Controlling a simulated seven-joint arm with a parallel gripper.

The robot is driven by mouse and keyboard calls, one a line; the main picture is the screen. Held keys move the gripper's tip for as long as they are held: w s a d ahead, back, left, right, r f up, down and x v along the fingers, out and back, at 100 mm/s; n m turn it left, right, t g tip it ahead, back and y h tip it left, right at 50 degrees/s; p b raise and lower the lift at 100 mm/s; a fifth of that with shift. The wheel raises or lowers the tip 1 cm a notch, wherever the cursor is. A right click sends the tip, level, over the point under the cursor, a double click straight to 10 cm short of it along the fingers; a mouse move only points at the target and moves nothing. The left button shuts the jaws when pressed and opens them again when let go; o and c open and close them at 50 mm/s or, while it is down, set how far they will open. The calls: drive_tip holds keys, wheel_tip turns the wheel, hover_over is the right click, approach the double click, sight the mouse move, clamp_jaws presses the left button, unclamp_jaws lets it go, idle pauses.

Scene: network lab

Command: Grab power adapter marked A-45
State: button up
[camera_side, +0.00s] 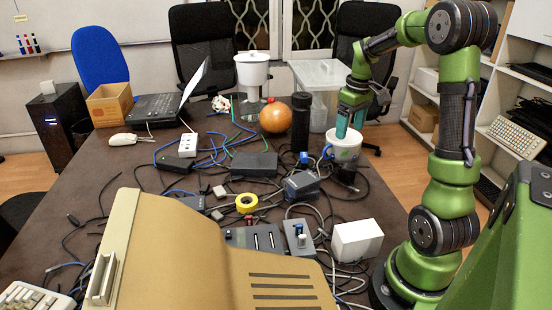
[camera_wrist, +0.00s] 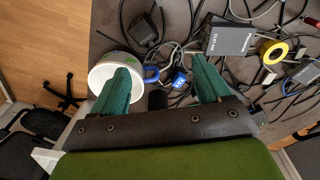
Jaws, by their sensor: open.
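I cannot read the marking A-45 on anything in either view. Several dark boxes or adapters lie among the cables: one (camera_side: 300,186) right of the yellow tape in the side view, and one (camera_side: 175,163) at the left. In the wrist view a small black adapter (camera_wrist: 144,30) lies beyond my left finger, and a dark box with light lettering (camera_wrist: 231,40) lies beyond the right finger. My gripper (camera_side: 350,122) is open and empty, pointing down by the white tub (camera_side: 344,147). In the wrist view my gripper (camera_wrist: 161,75) shows spread teal fingers, the left one overlapping the tub.
Loose cables tangle across the dark table (camera_side: 95,190). A yellow tape roll (camera_side: 246,203) lies mid-table. A black bottle (camera_side: 300,122), orange ball (camera_side: 276,117) and clear bin (camera_side: 318,85) stand behind. A beige machine (camera_side: 200,262) and white box (camera_side: 357,240) are in front.

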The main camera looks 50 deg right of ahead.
sight(348, 166)
drive_tip(key=d+f+n, duration=0.1)
drive_tip(key=f, duration=0.4)
drive_tip(key=d+f+n, duration=0.1)
drive_tip(key=f+n, duration=0.1)
drive_tip(key=f, duration=0.3)
drive_tip(key=d+f+n, duration=0.1)
drive_tip(key=f+n, duration=0.1)
drive_tip(key=f, duration=0.4)
drive_tip(key=shift+d+f+g, duration=0.1)
drive_tip(key=shift+g, duration=0.3)
drive_tip(key=c, duration=1.2)
drive_tip(key=shift+o, duration=0.2)
